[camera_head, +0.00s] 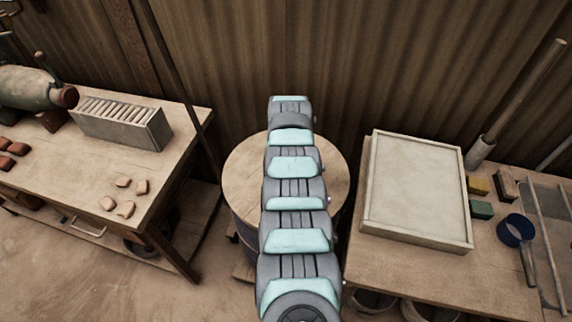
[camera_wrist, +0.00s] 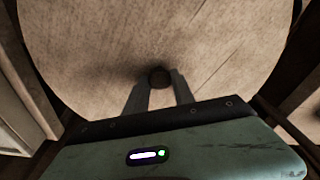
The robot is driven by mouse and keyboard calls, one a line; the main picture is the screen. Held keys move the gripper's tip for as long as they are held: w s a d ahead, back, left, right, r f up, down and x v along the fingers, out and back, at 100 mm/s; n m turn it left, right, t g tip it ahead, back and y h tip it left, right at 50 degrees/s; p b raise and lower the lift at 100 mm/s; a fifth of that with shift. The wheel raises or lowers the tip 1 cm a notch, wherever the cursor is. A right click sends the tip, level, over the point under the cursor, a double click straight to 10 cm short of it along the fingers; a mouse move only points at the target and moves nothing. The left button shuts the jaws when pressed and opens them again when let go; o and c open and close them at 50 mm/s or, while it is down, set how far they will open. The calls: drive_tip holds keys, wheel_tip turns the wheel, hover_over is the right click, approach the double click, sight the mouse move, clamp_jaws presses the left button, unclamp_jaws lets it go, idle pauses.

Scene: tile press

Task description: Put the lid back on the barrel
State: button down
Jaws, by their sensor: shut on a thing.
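The lid is a round, pale wooden disc. In the head view the lid (camera_head: 243,172) covers the top of the dark barrel (camera_head: 242,232). I cannot tell whether it rests on the rim or hangs just above it. In the wrist view the lid (camera_wrist: 215,40) fills most of the picture, with a small dark round knob (camera_wrist: 159,77) near its middle. My gripper (camera_wrist: 160,84) has its two fingers closed on either side of this knob. In the head view my arm hides the gripper, the knob and the middle of the lid.
A wooden table (camera_head: 75,165) on the left bears a slatted box (camera_head: 125,125) and several clay pieces. The bench (camera_head: 430,275) on the right bears a shallow framed tray (camera_head: 415,190) and a blue cup-like tool (camera_head: 515,230). A corrugated wall stands close behind the barrel.

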drive_tip(key=shift+f+b, duration=1.4)
drive_tip(key=shift+f, duration=0.05)
idle(1.7)
drive_tip(key=shift+w, duration=0.1)
drive_tip(key=c, duration=1)
unclamp_jaws()
drive_tip(key=shift+o, duration=0.4)
drive_tip(key=o, duration=0.4)
drive_tip(key=shift+r, duration=0.15)
drive_tip(key=shift+r+p, duration=3.4)
